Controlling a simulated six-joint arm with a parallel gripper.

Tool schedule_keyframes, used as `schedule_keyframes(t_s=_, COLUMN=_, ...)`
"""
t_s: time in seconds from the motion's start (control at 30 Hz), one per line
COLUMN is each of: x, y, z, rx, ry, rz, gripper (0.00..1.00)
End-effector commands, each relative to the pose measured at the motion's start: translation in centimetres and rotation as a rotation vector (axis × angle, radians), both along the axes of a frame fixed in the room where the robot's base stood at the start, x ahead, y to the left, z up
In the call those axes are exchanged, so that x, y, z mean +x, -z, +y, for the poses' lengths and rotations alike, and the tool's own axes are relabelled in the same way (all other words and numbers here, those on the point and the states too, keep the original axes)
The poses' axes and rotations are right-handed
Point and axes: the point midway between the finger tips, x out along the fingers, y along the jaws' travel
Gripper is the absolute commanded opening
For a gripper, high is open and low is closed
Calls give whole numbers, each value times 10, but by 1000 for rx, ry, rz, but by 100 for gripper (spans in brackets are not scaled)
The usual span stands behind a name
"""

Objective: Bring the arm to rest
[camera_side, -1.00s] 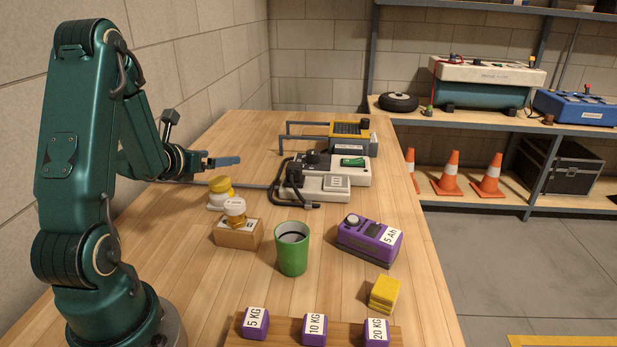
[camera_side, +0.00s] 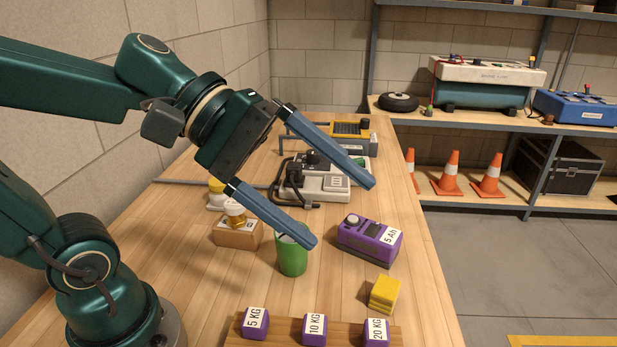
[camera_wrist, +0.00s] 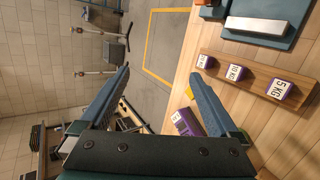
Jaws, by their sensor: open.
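My gripper (camera_side: 342,208) is open and empty, with its two long blue fingers spread wide. In the side view it hangs in the air over the wooden bench (camera_side: 225,310), in front of the green cup (camera_side: 292,262) and the hook device behind. One finger partly covers the cup's rim. In the wrist view the two fingers of my gripper (camera_wrist: 160,85) point out past the bench edge toward the floor, with nothing between them.
A purple 5 Ah battery (camera_side: 369,240), yellow pads (camera_side: 384,294) and a wooden strip with purple weights (camera_side: 315,329) stand nearby. A small box (camera_side: 237,234) holds a yellow-and-white piece. Grey and white units (camera_side: 315,183) with a cord sit farther back. Shelves (camera_side: 480,116) stand at right.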

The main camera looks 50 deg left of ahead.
Motion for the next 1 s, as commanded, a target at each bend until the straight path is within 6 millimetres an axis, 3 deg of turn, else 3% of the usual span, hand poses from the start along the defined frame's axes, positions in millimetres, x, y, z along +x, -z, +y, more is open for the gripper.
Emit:
schedule_keyframes(t_s=0.1, x=-32, y=22, z=2, rx=267, ry=169, rz=-89, gripper=97)
schedule_keyframes(t_s=0.2, x=-49, y=40, z=18, rx=496, ry=281, rz=-159, gripper=97)
schedule_keyframes(t_s=0.5, x=-59, y=71, z=87, rx=1020, ry=452, rz=-242, gripper=97)
schedule_keyframes(t_s=0.57, x=-59, y=73, z=96, rx=1068, ry=469, rz=-239, gripper=97)
schedule_keyframes(t_s=1.0, x=-59, y=73, z=96, rx=1068, ry=469, rz=-239, gripper=97)
